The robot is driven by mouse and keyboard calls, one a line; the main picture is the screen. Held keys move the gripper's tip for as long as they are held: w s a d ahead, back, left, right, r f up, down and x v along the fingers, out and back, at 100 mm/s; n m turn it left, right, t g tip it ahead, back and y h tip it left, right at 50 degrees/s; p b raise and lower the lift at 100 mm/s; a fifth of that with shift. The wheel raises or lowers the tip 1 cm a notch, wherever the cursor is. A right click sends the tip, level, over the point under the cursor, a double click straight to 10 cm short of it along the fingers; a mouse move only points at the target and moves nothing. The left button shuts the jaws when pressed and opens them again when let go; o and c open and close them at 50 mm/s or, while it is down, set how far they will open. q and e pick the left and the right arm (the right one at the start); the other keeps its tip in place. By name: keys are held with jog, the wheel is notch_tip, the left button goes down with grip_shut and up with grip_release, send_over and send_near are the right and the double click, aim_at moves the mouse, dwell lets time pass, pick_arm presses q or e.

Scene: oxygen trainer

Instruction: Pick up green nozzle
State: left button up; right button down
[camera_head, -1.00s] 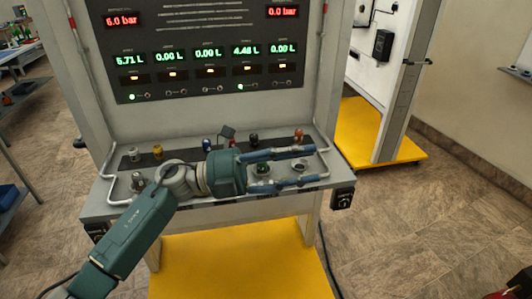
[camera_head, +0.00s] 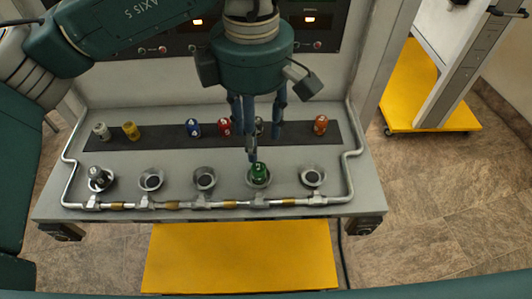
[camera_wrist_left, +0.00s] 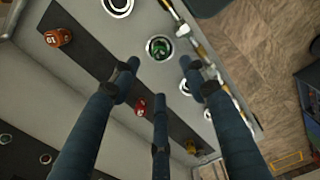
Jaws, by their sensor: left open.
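The green nozzle (camera_head: 259,174) sits in a round metal cup, second from the right in the front row of the panel's shelf. It also shows in the left wrist view (camera_wrist_left: 159,47), between the spread fingers and beyond their tips. My left gripper (camera_head: 259,128) points down from above, just behind the green nozzle, with its fingers apart and nothing between them. One fingertip overlaps the nozzle's top edge in the head view; I cannot tell whether it touches. My right gripper is not in view.
A dark strip behind the cups holds grey (camera_head: 101,131), yellow (camera_head: 130,130), blue (camera_head: 193,127), red (camera_head: 224,126) and orange (camera_head: 320,125) nozzles, plus a dark one partly hidden by my fingers. A dark nozzle (camera_head: 98,177) fills the leftmost cup. A pipe (camera_head: 200,204) runs along the front.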

aim_at(259, 167)
pick_arm(q)
jog(key=f, duration=0.3)
jog(key=shift+s+a+f+p, duration=0.1)
jog(key=shift+s+f+p, duration=0.25)
jog(key=shift+p, duration=0.05)
jog(key=shift+f, duration=0.3)
jog(key=f+p, duration=0.1)
jog(key=f, duration=0.2)
jog(key=f+p, duration=0.1)
jog(key=f, duration=0.1)
jog(key=shift+w+d+p, duration=0.25)
jog(key=shift+d+p, duration=0.05)
jog(key=shift+f, duration=0.2)
jog(key=c, duration=0.7)
grip_shut()
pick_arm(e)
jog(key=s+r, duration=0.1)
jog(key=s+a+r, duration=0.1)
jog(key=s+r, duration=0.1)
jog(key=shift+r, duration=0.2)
